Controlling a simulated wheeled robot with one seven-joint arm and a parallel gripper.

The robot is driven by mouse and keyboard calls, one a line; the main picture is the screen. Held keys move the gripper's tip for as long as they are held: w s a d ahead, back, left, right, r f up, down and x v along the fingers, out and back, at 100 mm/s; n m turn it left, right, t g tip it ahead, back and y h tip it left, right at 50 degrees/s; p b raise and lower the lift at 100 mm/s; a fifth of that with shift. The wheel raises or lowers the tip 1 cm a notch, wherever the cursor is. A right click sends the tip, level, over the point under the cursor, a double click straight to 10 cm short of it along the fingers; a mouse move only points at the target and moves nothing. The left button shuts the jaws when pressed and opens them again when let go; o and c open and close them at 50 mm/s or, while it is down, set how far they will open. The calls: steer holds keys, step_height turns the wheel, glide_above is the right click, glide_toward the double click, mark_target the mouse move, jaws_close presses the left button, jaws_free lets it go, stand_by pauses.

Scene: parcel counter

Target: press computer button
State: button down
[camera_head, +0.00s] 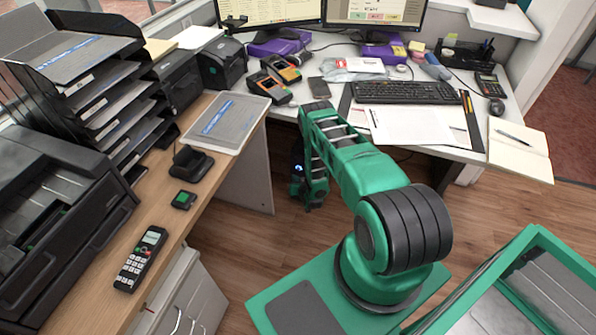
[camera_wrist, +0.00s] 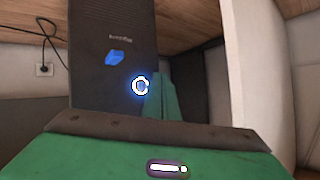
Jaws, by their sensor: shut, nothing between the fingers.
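The computer (camera_wrist: 112,60) is a dark upright tower in the wrist view, with a blue logo (camera_wrist: 115,58) on its front. Its button (camera_wrist: 141,86) is a white ring with a blue glow, below and right of the logo. My gripper (camera_wrist: 161,88) is shut and empty, its green fingers just right of the button in the picture. The fingers partly overlap the tower's right edge. I cannot tell whether they touch it. In the head view my arm reaches down in front of the desk, and the tower cannot be clearly made out.
The white desk (camera_head: 468,152) above holds a keyboard (camera_head: 406,92), papers and two monitors. A wooden counter (camera_head: 92,262) with a phone (camera_head: 141,258) runs along the left. In the wrist view a pale panel (camera_wrist: 238,65) stands right of the tower, and a cable (camera_wrist: 45,45) hangs left.

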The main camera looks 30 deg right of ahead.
mark_target(299, 168)
steer(key=shift+w+d, duration=0.8)
steer(key=shift+d, duration=0.3)
stand_by(1.2)
steer(key=shift+w+d, duration=0.1)
steer(key=shift+w+d, duration=0.15)
steer(key=shift+d, duration=0.05)
steer(key=shift+w+d+r, duration=0.15)
steer(key=shift+w+d, duration=0.25)
steer(key=shift+d, duration=0.05)
stand_by(1.4)
steer(key=shift+s+a, duration=0.55)
steer(key=shift+a, duration=0.2)
